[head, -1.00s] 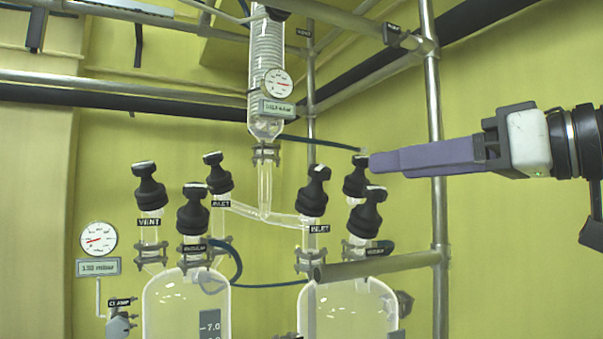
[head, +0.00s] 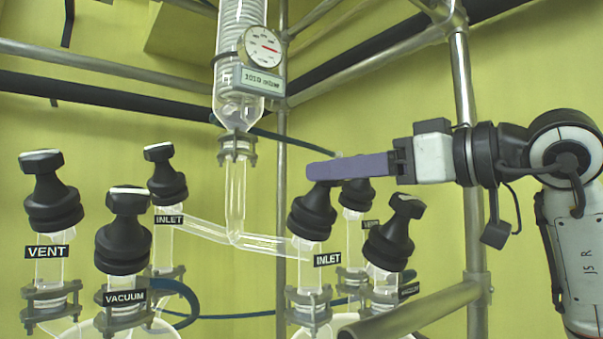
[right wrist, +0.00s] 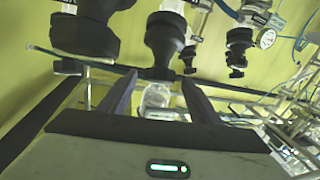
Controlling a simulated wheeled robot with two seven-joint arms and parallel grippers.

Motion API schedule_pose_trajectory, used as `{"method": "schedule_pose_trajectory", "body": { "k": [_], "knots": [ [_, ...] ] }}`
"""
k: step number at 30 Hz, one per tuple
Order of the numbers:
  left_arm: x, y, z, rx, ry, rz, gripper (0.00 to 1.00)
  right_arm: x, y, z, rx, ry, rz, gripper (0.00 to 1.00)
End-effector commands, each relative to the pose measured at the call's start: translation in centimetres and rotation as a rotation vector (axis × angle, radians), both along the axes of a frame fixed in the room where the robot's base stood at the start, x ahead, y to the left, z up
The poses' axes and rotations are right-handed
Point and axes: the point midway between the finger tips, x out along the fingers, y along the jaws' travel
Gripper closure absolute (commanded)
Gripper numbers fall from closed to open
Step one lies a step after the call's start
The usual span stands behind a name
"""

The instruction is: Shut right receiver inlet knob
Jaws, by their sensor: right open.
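The right receiver inlet knob (head: 312,212) is black and tilted, on a glass stem above an INLET label (head: 327,259). My right gripper (head: 312,170) reaches in from the right in the head view. Its purple finger tip overlaps the knob's top and hides part of it. In the right wrist view the two fingers (right wrist: 158,88) are apart, with a black knob (right wrist: 165,38) ahead in line with the gap, seemingly the inlet one. Contact cannot be told. My left gripper is not in view.
Close neighbours are the right vacuum knob (head: 390,235) in front and the vent knob (head: 357,195) behind. The left receiver's knobs (head: 124,232) stand at left. A glass condenser (head: 240,60) with a gauge hangs above. A metal post (head: 465,130) and rail (head: 410,312) stand near my right arm.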

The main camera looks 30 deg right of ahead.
Motion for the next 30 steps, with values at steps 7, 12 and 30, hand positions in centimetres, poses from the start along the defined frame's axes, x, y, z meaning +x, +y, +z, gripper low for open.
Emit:
{"method": "schedule_pose_trajectory", "body": {
  "k": [7, 12, 30],
  "knots": [
    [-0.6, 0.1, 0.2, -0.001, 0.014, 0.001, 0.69, 4.5, 1.4, 0.0, 0.002, 0.004, 0.005, 0.43],
    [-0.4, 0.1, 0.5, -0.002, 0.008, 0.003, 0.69, 6.3, 1.8, 0.0, 0.001, 0.003, 0.003, 0.43],
    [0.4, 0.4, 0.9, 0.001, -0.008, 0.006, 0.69, 6.8, 1.9, 0.0, 0.000, 0.001, 0.001, 0.81]
  ]
}}
